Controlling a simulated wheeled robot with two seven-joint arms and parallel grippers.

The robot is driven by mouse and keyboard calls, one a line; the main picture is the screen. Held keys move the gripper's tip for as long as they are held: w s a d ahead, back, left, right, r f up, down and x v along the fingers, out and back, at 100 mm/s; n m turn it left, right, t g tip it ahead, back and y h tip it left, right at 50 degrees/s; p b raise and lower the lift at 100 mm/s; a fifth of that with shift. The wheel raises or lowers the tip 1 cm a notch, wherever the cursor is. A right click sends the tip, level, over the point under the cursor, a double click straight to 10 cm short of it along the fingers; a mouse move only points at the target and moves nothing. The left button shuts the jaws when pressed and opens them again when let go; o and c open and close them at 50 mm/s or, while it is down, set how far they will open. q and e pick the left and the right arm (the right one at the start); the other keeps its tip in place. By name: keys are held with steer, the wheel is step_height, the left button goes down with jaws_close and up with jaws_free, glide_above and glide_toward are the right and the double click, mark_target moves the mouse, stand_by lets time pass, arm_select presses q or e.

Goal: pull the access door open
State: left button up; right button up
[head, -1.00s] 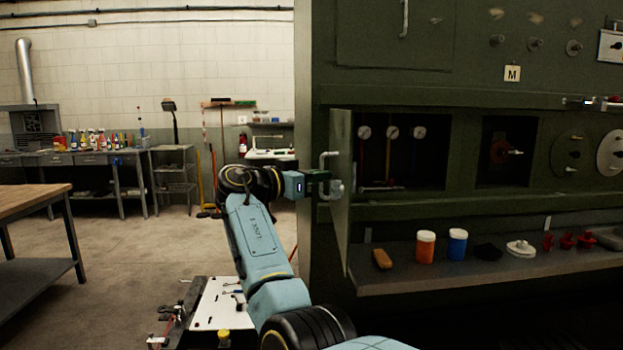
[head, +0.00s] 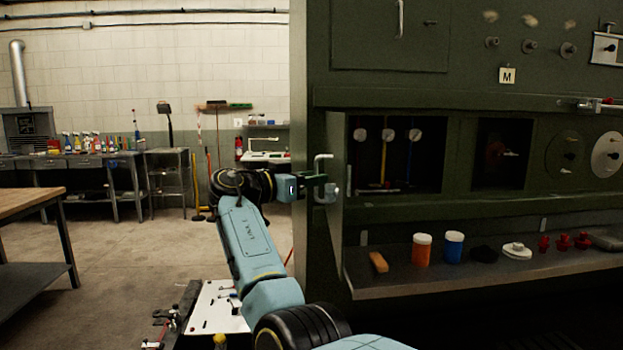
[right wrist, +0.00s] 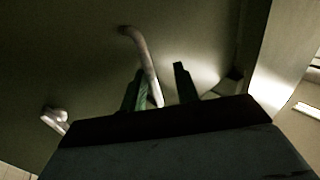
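The green access door (head: 335,150) stands swung out from the opening of the green cabinet, seen nearly edge-on in the head view. Its pale bar handle (head: 322,172) is on the door's left face. My right gripper (head: 318,188) is at this handle. In the right wrist view, the handle (right wrist: 146,62) runs down between the two fingers (right wrist: 160,88), close to the left one. A gap shows between the handle and the right finger, so the gripper looks open around the bar. Gauges (head: 388,135) show inside the opening. My left gripper is out of view.
A ledge (head: 400,285) below the opening holds a tan block (head: 378,262), an orange jar (head: 422,250), a blue jar (head: 453,247) and several small parts. A white-topped cart (head: 215,308) stands below my arm. Open floor (head: 130,250) lies to the left.

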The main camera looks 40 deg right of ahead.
steer(key=a, duration=1.3)
steer(key=shift+s+a, duration=0.15)
steer(key=shift+s, duration=0.1)
